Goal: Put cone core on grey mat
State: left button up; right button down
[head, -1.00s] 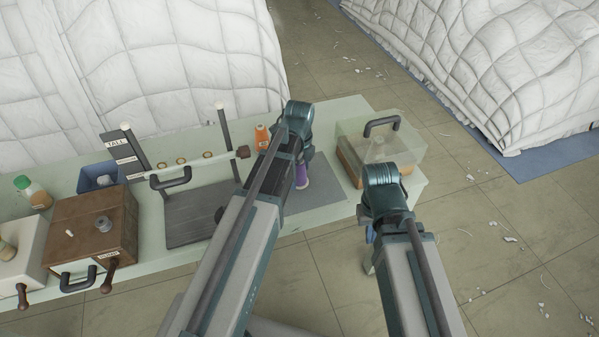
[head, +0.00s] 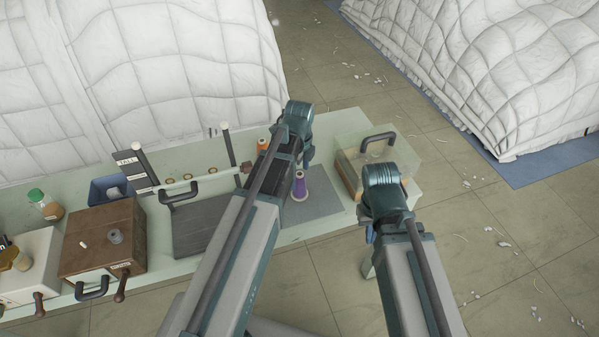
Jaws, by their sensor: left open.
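A purple thread cone (head: 299,187) with a pale tip stands upright on the grey mat (head: 325,204). I cannot tell whether it is the cone core; no bare core shows clearly. An orange cone (head: 262,146) stands behind my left arm, partly hidden. My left gripper (head: 308,157) is over the table just behind the purple cone, open, with its fingers mostly hidden by its own wrist. My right gripper (head: 369,236) is low by the table's front right edge, its fingers mostly hidden by the arm.
A clear-lidded box (head: 405,160) with a dark handle stands at the table's right end. A brown box (head: 85,262), a blue bin (head: 97,187), a grey ribbed board (head: 195,240) and a rod on posts fill the left.

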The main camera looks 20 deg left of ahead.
pick_arm(q)
notch_tip(320, 180, up, 6)
jog(key=p, duration=0.5)
jog(key=s+d+n+y, duration=0.1)
jog(key=s+d+n, duration=1)
jog(key=s+n, duration=0.4)
jog(key=shift+s+d+n, duration=0.2)
jog(key=shift+s+n, duration=0.15)
jog(key=shift+n, duration=0.35)
